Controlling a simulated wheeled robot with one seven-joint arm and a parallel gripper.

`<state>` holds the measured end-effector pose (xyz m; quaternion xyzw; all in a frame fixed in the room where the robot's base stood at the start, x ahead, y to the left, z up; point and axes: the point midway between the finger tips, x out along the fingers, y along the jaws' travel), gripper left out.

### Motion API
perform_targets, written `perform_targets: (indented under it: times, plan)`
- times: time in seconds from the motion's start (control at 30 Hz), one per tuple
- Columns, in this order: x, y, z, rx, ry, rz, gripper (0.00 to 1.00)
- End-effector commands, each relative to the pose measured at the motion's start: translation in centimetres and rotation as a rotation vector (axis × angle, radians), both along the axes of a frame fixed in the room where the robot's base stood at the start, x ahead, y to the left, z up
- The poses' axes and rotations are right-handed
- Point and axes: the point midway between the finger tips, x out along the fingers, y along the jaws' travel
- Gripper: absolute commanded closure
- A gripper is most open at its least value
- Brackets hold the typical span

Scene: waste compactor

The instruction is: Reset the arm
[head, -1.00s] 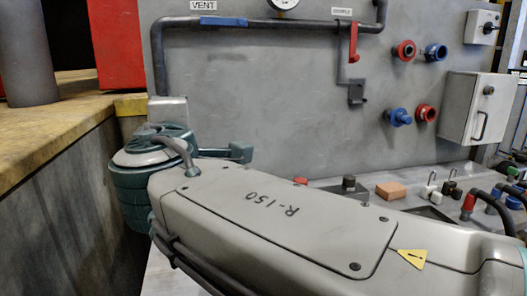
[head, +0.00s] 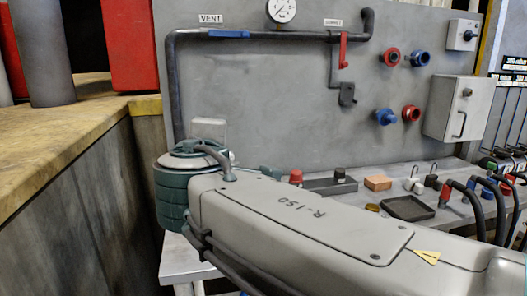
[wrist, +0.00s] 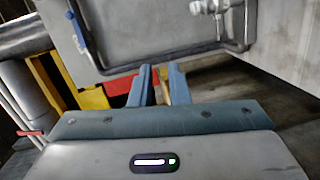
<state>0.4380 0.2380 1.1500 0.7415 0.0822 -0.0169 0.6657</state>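My grey arm (head: 310,215), marked R-150, stretches across the lower head view, with its teal joint (head: 172,195) at the left end. In the head view my gripper is mostly hidden behind the arm. In the wrist view my gripper (wrist: 160,70) shows two blue-grey fingers standing apart, with a gap between the tips. No object is visibly held. Beyond the fingers are the grey panel and red and yellow surfaces, apart from the tips as far as I can tell.
The grey panel (head: 270,100) carries a vent pipe with a blue handle (head: 228,34), a red lever (head: 343,50), a gauge (head: 281,9) and red and blue fittings. A bench (head: 350,205) holds a small tray (head: 408,208) and an orange block (head: 378,183). A yellow ledge (head: 65,135) stands left.

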Motion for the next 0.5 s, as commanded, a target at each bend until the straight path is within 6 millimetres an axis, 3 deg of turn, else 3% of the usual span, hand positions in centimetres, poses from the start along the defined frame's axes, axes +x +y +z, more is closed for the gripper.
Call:
perform_targets:
  times: [0.3, 0.5]
  plan:
    - [1.0, -8.6, -2.9, 0.154, 0.241, -0.244, 0.85]
    - [-1.4, -17.0, -6.6, 0.375, 0.498, -0.528, 0.85]
